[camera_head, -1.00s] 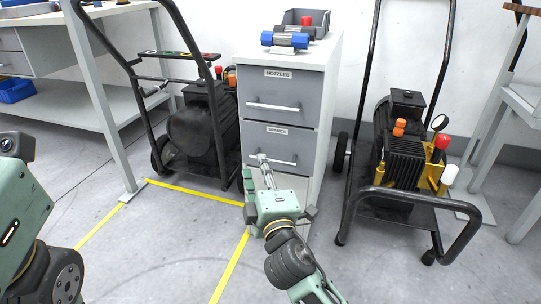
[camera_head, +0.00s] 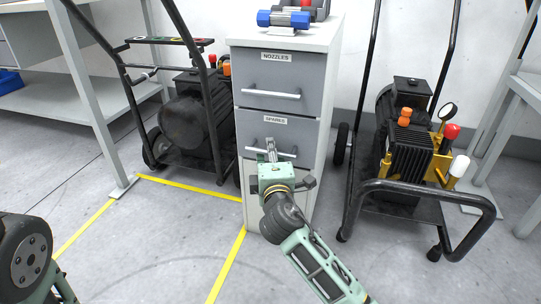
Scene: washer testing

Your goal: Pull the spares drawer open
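The spares drawer (camera_head: 302,134) is the grey drawer with the SPARES label, below the NOZZLES drawer (camera_head: 306,79) in the cabinet. Its front looks flush with the drawer above, so it appears closed. Its light bar handle (camera_head: 287,154) is partly hidden by my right gripper (camera_head: 271,148). The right gripper's fingertips are at the middle of this handle; whether they are closed around it is too small to tell. Only part of my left arm shows at the lower left, and its gripper is out of view.
A blue and grey cylindrical part (camera_head: 284,19) lies on the cabinet top. Black-framed pressure washers stand left (camera_head: 186,122) and right (camera_head: 407,150) of the cabinet. A grey workbench (camera_head: 75,110) is at the left. Yellow tape (camera_head: 190,186) marks the open floor in front.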

